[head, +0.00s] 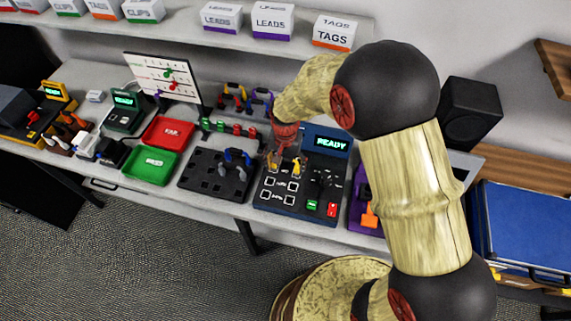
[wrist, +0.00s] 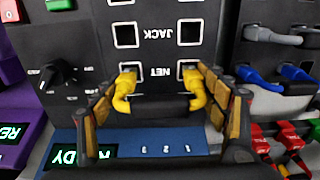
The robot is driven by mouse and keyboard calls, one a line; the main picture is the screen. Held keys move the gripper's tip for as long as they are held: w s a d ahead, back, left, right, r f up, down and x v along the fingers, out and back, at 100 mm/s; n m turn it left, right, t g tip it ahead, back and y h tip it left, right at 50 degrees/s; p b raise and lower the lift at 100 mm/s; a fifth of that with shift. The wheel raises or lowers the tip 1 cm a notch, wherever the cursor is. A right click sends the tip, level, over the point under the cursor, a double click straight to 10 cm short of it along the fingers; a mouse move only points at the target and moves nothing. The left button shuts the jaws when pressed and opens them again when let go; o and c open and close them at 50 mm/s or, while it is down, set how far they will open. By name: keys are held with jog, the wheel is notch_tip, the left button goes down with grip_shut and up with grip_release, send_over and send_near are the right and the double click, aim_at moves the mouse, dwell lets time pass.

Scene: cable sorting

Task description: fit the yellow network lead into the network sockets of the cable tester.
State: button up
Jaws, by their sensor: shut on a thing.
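The cable tester (head: 262,203) is a dark panel with a blue back strip and a display reading READY; its face also fills the middle of the wrist view (wrist: 157,20). The yellow network lead shows as two yellow plugs, left (wrist: 124,90) and right (wrist: 193,88), at the two sockets marked NET. Each plug overlaps its socket; how deeply they sit is unclear. The lead also shows in the head view (head: 297,167). My gripper (wrist: 157,92) is shut on the lead, one finger outside each plug.
Sockets marked JACK (wrist: 126,35) are empty beside the NET row. A black rack (head: 205,185) holding blue and grey leads stands left of the tester. Red (head: 168,145) and green (head: 135,165) trays are farther left. A purple unit (head: 358,205) adjoins the tester's right side.

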aim_at(286, 156)
jog(key=shift+f, duration=0.45)
dwell(0.9)
jog(key=o, duration=1.2)
jog(key=shift+o, duration=0.9)
jog(key=shift+r, duration=0.1)
jog(key=shift+r+p, duration=2.55)
jog(key=shift+r, duration=1.4)
